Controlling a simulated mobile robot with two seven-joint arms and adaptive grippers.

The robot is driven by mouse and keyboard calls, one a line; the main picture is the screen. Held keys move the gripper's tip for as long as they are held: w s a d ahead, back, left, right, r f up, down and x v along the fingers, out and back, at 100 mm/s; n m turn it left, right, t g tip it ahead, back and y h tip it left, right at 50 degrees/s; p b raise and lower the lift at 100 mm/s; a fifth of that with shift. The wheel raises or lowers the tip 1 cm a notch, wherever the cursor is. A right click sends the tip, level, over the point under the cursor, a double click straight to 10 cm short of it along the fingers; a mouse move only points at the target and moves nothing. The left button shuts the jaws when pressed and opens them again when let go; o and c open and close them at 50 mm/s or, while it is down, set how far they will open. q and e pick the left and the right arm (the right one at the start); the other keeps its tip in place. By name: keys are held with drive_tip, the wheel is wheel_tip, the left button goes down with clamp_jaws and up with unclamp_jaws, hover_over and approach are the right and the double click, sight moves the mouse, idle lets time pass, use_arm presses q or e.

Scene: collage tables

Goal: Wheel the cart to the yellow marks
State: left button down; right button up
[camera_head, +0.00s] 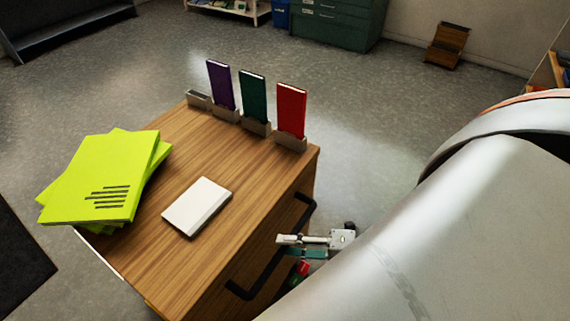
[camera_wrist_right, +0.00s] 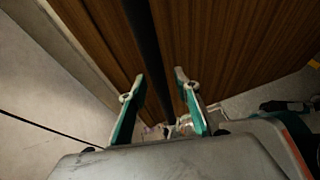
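The wooden cart (camera_head: 265,175) stands in front of me, with a dark bar handle (camera_head: 241,291) along its right side. My right gripper (camera_head: 281,241) is at the handle. In the right wrist view, its two green fingers (camera_wrist_right: 158,92) are apart, with the dark bar (camera_wrist_right: 146,40) running between them and the cart's wood panel (camera_wrist_right: 225,35) beyond. I cannot tell whether either finger touches the bar. My left gripper is in neither view.
On the cart lie lime-green folders (camera_head: 85,185) and a white book (camera_head: 197,206); purple, green and red books (camera_head: 291,110) stand in holders. A dark flat thing (camera_head: 18,255) is at left. Grey floor (camera_head: 365,115) is open behind, before a green cabinet (camera_head: 335,25).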

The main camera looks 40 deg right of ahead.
drive_tip(key=v, duration=1)
drive_tip(key=shift+s+d, duration=0.2)
drive_tip(key=shift+s, duration=0.05)
drive_tip(key=shift+r, duration=0.15)
